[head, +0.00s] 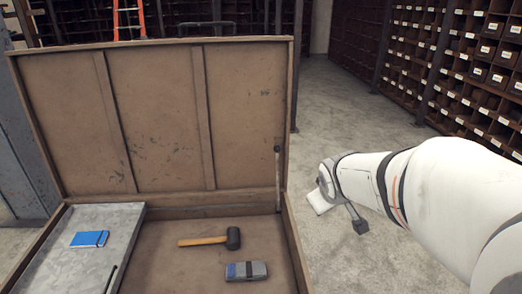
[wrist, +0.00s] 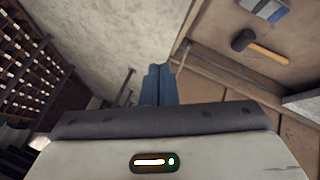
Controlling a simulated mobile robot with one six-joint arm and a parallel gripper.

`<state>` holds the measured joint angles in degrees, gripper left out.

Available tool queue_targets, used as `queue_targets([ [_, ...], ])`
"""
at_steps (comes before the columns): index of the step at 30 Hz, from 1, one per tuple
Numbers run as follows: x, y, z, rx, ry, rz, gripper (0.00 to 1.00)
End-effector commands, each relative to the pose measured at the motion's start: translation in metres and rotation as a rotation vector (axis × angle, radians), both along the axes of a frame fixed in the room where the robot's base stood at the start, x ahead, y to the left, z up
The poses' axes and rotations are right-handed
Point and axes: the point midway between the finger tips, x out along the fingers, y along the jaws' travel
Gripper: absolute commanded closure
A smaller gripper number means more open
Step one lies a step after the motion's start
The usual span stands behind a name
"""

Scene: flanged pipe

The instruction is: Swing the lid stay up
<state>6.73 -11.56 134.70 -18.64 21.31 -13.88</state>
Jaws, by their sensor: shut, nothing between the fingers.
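The chest lid (head: 155,120) stands open, tilted back, in the head view. The lid stay (head: 277,180) is a thin dark bar at the right side of the chest, running upright along the lid's right edge. In the wrist view the stay (wrist: 182,57) shows as a thin bar just right of my fingers. My gripper (wrist: 158,68) is shut and empty, its blue-grey fingers together and apart from the stay. In the head view the gripper body is right of the chest, and its fingertips cannot be made out.
The chest's right wall (head: 296,245) lies between its inside and my arm. Inside are a mallet (head: 212,239), a grey-blue block (head: 246,271) and a grey panel (head: 60,255) bearing a blue notebook (head: 89,239). Bin shelves (head: 455,70) stand at right; floor between is clear.

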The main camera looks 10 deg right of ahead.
Motion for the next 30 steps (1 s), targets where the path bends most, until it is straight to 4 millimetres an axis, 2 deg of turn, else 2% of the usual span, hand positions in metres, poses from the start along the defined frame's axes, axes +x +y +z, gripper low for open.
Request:
queue_targets([
  [1, 0.031, -0.010, -0.006, -0.063, -0.043, 0.075, 1.00],
  [6, 0.120, -0.026, -0.017, -0.261, -0.215, 0.376, 1.00],
  [9, 0.162, -0.025, -0.032, -0.356, -0.313, 0.575, 1.00],
  [12, 0.194, -0.020, -0.053, -0.431, -0.415, 0.772, 1.00],
  [16, 0.215, -0.010, -0.081, -0.484, -0.547, 0.994, 1.00],
  [21, 0.220, 0.002, -0.107, -0.502, -0.683, 1.180, 1.00],
  [26, 0.220, 0.008, -0.117, -0.502, -0.742, 1.249, 1.00],
  [30, 0.229, 0.016, -0.120, -0.501, -0.751, 1.259, 1.00],
])
